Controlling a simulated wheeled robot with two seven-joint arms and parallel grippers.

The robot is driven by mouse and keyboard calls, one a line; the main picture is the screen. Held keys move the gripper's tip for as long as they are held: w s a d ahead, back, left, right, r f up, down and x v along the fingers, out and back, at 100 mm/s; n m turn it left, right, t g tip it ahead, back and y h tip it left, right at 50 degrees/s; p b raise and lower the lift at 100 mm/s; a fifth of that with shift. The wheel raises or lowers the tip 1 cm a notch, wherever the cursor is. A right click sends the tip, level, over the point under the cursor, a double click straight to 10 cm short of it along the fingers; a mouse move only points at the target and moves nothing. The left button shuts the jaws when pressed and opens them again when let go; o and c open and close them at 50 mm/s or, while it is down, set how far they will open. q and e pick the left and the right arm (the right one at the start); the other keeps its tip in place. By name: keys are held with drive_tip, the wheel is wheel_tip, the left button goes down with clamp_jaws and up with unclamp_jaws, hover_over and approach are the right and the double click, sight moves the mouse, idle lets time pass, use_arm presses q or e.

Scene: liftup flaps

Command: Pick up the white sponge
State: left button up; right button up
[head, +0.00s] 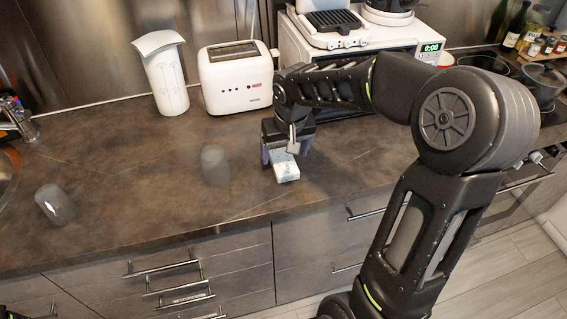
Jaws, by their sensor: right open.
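The white sponge (287,174) is a small pale block lying on the dark countertop, right of the middle of the counter. My right gripper (284,160) reaches down over it from above, with its jaws open. One finger is at the sponge's left and the other at its upper right. The sponge's near end sticks out toward the front, and its far part is hidden by the gripper. I cannot tell whether the fingers touch it.
A grey glass (215,165) stands left of the sponge, and another (56,204) is farther left. A white toaster (237,78), a white container (164,75) and a microwave (428,49) are at the back. The counter's front edge is close below the sponge.

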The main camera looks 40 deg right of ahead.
sight(284, 161)
drive_tip(key=x, duration=0.4)
drive_tip(key=shift+d+f+p, duration=0.15)
drive_tip(key=shift+f+p, duration=0.1)
drive_tip(key=shift+p, duration=0.1)
drive_tip(key=shift+c, duration=0.6)
drive_tip(key=c, duration=1.4)
drive_tip(key=shift+r, duration=0.15)
wheel_tip(284, 161, up, 10)
drive_tip(key=shift+f+b, duration=0.1)
drive_tip(key=shift+b, duration=0.35)
